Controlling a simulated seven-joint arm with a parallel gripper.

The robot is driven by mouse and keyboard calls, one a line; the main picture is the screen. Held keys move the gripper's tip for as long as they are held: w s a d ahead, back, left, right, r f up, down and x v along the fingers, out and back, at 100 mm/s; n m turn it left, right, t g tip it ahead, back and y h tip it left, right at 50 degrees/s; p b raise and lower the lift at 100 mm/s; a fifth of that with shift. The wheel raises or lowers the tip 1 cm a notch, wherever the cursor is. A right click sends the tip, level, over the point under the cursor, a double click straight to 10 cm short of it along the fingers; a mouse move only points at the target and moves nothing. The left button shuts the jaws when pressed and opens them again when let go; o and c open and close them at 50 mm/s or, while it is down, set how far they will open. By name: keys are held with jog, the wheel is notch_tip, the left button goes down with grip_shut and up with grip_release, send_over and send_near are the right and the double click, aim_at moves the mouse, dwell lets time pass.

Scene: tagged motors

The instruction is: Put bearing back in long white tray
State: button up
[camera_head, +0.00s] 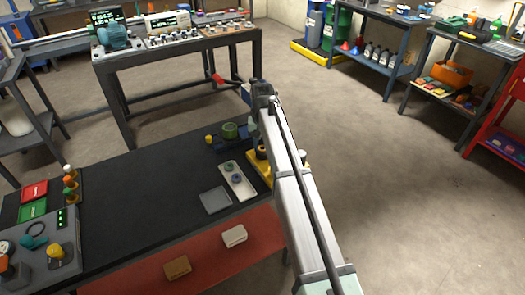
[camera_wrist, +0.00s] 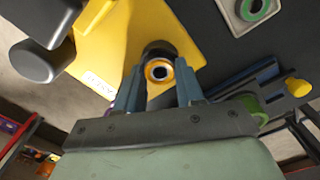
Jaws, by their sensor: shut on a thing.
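A bearing with an orange ring (camera_wrist: 158,72) is between the fingertips of my gripper (camera_wrist: 160,84) in the wrist view, over the yellow stand (camera_wrist: 124,38). The fingers are shut on it; whether it still touches the stand is unclear. The long white tray (camera_head: 242,187) lies left of the yellow stand (camera_head: 257,179) in the head view, with dark ringed parts in it. A corner of the tray shows in the wrist view (camera_wrist: 233,17), holding a green-ringed part (camera_wrist: 256,8). In the head view my arm hides the fingertips and part of the stand.
A grey square tray (camera_head: 215,200) lies left of the white tray on the black bench (camera_head: 130,190). A dark fixture with a green round part (camera_head: 230,130) and yellow knob (camera_head: 209,139) stands behind. The bench's middle is clear. A red shelf below holds two small boxes.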

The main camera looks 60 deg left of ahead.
aim_at(262, 148)
jog(key=shift+r, duration=0.15)
jog(key=shift+r, duration=1.1)
jog(key=shift+r, duration=0.2)
jog(key=shift+r, duration=1.3)
